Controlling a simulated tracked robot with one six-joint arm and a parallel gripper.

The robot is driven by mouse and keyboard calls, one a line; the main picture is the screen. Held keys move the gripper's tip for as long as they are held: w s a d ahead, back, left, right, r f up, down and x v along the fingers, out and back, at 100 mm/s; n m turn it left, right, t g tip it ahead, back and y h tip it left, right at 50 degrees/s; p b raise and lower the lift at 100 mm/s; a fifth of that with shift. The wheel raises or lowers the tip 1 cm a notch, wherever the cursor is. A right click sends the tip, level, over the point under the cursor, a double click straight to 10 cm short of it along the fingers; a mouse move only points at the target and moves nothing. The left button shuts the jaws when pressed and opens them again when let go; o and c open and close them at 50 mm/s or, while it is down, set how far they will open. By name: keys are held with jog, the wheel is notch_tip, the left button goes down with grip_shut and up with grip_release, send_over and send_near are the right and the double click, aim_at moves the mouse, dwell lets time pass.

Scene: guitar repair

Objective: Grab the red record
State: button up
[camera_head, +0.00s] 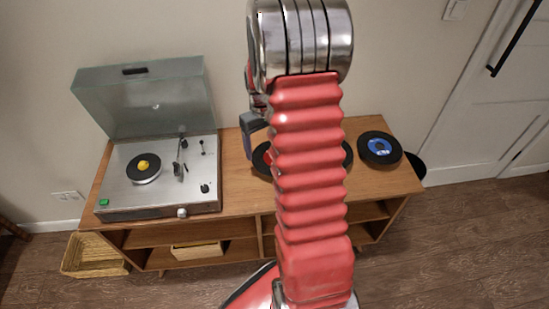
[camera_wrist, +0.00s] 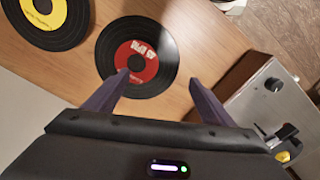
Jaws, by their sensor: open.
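The red record, a black disc with a red label (camera_wrist: 135,62), lies flat on the wooden cabinet top in the wrist view. My gripper (camera_wrist: 158,77) is open, its two fingers pointing toward the record's near right part. The left fingertip overlaps the label in the picture, and the right fingertip is past the record's right edge. Nothing is held between the fingers. The gap between fingers and record is hard to judge. In the head view my arm hides most of the red record (camera_head: 259,158), leaving only its left edge. Part of my gripper (camera_head: 250,137) shows there beside the arm.
A yellow-labelled record (camera_wrist: 72,32) lies left of the red one. A blue-labelled record (camera_head: 381,147) lies at the cabinet's right end. A turntable (camera_head: 125,196) with a raised lid stands at the left. Bare cabinet top (camera_head: 234,190) lies between turntable and records.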

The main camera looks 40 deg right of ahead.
aim_at(263, 163)
jog(key=shift+f, duration=0.25)
jog(key=shift+a+f, duration=0.15)
jog(key=shift+f, duration=2.45)
jog(key=c, duration=1.1)
